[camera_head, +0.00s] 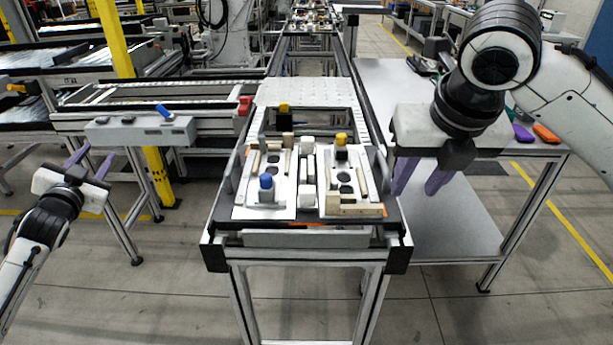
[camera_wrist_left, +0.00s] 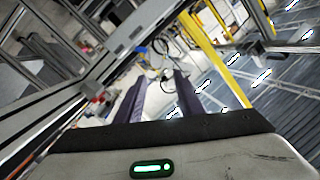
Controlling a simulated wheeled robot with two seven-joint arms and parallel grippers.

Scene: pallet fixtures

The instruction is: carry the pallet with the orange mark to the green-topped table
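A dark pallet (camera_head: 226,212) lies at the near end of the conveyor in the head view. Orange marks (camera_head: 372,224) show along its front edge. It carries white fixture plates with wooden blocks, white blocks and blue, yellow and black pieces. My left gripper (camera_head: 90,162) is open and empty, well left of the pallet; its two parted fingers also show in the left wrist view (camera_wrist_left: 158,98). My right gripper (camera_head: 420,182) points down to the right of the pallet, fingers apart and empty, in front of the right-hand table. No green tabletop is visible.
A grey-topped table (camera_head: 385,75) with a lower shelf stands right of the conveyor (camera_head: 310,92), with purple and orange items (camera_head: 545,132) on it. Yellow posts (camera_head: 118,60) and a side conveyor (camera_head: 200,95) stand on the left. The floor in front is clear.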

